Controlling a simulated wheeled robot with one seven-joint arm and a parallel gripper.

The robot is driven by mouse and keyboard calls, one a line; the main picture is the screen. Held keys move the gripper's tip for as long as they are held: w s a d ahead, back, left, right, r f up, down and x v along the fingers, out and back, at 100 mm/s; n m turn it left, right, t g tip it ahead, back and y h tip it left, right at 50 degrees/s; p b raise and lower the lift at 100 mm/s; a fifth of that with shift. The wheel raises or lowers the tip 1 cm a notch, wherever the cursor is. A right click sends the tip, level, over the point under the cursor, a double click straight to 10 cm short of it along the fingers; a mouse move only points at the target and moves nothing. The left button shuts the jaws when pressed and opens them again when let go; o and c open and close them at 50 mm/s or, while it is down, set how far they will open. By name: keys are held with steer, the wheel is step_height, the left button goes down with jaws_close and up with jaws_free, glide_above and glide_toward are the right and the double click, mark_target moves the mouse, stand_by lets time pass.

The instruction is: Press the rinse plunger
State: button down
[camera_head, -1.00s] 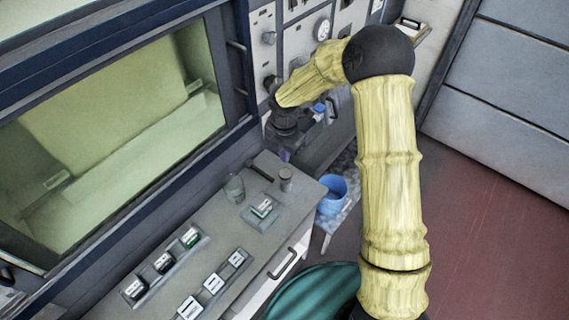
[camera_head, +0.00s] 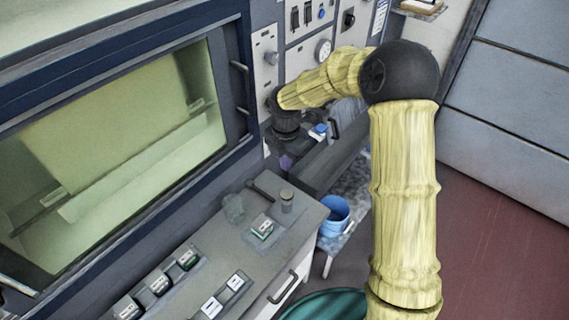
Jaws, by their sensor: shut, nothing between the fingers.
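My yellow arm reaches in from the right and bends down to the left. My gripper (camera_head: 286,138) is at its dark end, in front of the control panel; it is small and partly hidden by the wrist, and looks shut and empty. I cannot tell whether this blue part is the rinse plunger. No other part is clearly marked as the plunger, and my wrist hides some of the area.
The tunnel window (camera_head: 120,150) fills the left. Red floor is open at the right.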

steer(key=shift+d+b, duration=0.15)
steer(key=shift+b, duration=0.75)
steer(key=shift+s+d+r+b, duration=0.15)
steer(key=shift+r+b, duration=0.5)
steer(key=shift+s+d+r+b, duration=0.1)
steer(key=shift+d+r+b, duration=0.05)
steer(key=shift+r+b, duration=0.5)
steer(key=shift+f, duration=0.1)
steer(key=p, duration=0.5)
glide_toward(288, 193)
step_height(288, 193, down, 6)
steer(key=shift+s+a+f, duration=0.1)
steer(key=shift+f, duration=0.35)
